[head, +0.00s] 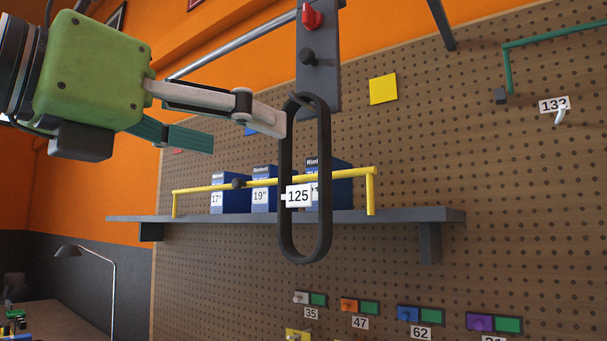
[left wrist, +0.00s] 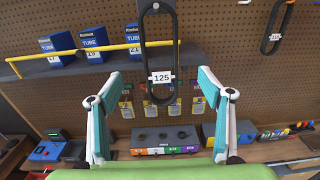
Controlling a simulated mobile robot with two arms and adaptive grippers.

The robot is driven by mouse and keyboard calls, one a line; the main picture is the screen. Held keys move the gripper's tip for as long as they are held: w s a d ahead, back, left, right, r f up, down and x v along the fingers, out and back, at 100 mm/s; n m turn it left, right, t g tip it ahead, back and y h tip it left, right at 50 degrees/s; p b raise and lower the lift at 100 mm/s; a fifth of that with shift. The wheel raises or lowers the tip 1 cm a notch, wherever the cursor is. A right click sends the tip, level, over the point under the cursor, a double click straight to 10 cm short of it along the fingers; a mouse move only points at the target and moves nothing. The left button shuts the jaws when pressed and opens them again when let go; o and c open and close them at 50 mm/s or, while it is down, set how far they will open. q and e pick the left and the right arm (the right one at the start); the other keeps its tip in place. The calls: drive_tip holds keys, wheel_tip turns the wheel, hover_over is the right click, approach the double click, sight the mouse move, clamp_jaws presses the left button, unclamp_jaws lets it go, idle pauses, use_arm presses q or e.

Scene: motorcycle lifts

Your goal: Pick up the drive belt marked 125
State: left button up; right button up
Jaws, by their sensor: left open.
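The drive belt marked 125 (head: 325,225) is a long black loop hanging upright, with a white 125 tag across its middle. In the left wrist view the belt (left wrist: 141,45) hangs in the middle, between my spread fingers. My left gripper (head: 244,131) is open and empty. In the head view, one pale fingertip overlaps the belt's upper left edge; I cannot tell if they touch. Both fingers also show in the left wrist view (left wrist: 158,75), one on each side of the belt. My right gripper is not in view.
A grey shelf (head: 400,216) with a yellow rail (head: 371,195) and blue tube boxes (head: 230,195) lies behind the belt. A grey panel (head: 318,75) with a red knob is above. Another dark belt (left wrist: 288,17) hangs at the right. Coloured numbered items line the pegboard below.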

sight(279, 148)
use_arm(q)
drive_tip(key=p+x, duration=0.3)
drive_tip(key=x, duration=0.5)
drive_tip(key=shift+w, duration=0.35)
drive_tip(key=p+x, duration=0.3)
drive_tip(key=x, duration=0.2)
drive_tip(key=shift+d+f, duration=0.2)
drive_tip(key=shift+d, duration=0.1)
drive_tip(key=shift+a, duration=0.15)
drive_tip(key=c, duration=1.4)
